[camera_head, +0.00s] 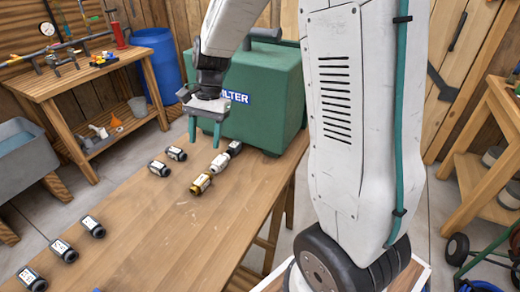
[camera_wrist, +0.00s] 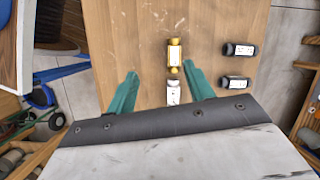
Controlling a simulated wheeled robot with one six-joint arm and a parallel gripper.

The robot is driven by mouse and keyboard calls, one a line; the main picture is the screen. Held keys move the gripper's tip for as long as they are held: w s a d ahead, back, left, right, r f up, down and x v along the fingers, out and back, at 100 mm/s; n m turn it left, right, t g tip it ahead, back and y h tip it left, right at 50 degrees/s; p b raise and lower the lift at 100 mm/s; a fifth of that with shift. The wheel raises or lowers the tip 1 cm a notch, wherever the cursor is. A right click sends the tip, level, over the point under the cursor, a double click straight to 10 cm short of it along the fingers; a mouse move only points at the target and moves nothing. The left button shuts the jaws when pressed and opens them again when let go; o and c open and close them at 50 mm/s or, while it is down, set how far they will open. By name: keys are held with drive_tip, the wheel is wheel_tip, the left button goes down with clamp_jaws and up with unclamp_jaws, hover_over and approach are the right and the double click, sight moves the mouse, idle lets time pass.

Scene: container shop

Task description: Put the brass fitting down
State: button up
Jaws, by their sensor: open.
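The brass fitting (camera_head: 201,184) lies on the wooden workbench (camera_head: 150,230), in line with a white fitting (camera_head: 220,163) just behind it. In the wrist view the brass fitting (camera_wrist: 174,55) lies just beyond the fingertips, with its near end by the right finger, and the white fitting (camera_wrist: 173,92) shows between the fingers. My gripper (camera_head: 204,145) is open and empty, with its teal fingers pointing down above the bench; it also shows in the wrist view (camera_wrist: 160,71). Nothing is held.
A dark fitting (camera_head: 235,148) sits behind the white one, close to the green filter box (camera_head: 262,95). Two dark fittings (camera_head: 176,153) (camera_head: 159,168) lie to the left, and several more near the bench's front left. The front middle of the bench is clear.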

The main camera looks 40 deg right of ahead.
drive_tip(key=s+r+n+t+h, duration=0.1)
drive_tip(key=s+r+n, duration=0.4)
drive_tip(key=s, duration=0.7)
drive_tip(key=s+r+n+t+h, duration=0.1)
drive_tip(key=s+r+n, duration=0.5)
drive_tip(key=s, duration=0.7)
drive_tip(key=shift+s+a+t+h, duration=0.15)
drive_tip(key=shift+s+t+h, duration=0.15)
drive_tip(key=shift+h, duration=0.5)
